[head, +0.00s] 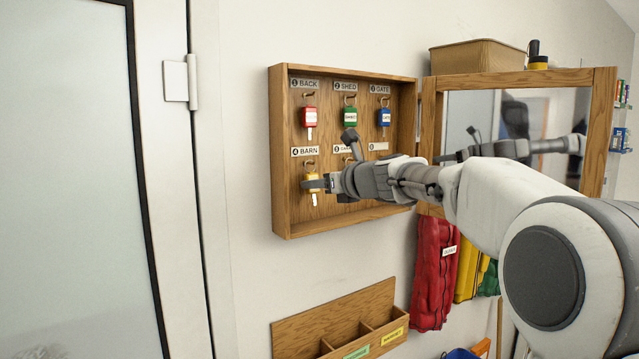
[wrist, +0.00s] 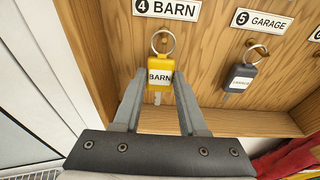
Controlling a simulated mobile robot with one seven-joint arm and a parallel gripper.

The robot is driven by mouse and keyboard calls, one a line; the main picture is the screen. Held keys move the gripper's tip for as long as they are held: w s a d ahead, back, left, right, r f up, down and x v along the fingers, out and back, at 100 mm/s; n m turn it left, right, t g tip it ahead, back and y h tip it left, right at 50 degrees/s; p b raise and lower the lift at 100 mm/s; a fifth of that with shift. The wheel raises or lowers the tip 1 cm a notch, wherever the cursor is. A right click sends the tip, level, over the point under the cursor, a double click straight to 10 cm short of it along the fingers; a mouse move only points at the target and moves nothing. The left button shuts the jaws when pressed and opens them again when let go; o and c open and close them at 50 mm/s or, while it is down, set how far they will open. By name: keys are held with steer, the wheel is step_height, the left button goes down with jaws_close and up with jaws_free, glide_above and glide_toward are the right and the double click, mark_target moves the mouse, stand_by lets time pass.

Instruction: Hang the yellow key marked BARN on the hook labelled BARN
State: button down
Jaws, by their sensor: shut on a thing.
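The yellow key marked BARN (wrist: 160,74) is upright in the wrist view, its metal ring up at the hook under the label "4 BARN" (wrist: 167,9). The ring appears to be around the hook, but I cannot tell for certain that it bears on it. My gripper (wrist: 158,88) is shut on the yellow tag, one finger on each side. In the head view the yellow key (head: 312,182) is in front of the wooden key box (head: 274,150), below the BARN label (head: 306,151), with my gripper (head: 314,184) at it from the right.
A grey GARAGE key (wrist: 240,77) hangs just right. Red (head: 309,117), green (head: 350,117) and blue (head: 385,117) keys hang in the upper row. A mirror frame (head: 604,120) adjoins the box at right; a wooden holder (head: 335,310) is below.

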stand_by(0.4)
steer(key=shift+c, duration=1.9)
jaws_free()
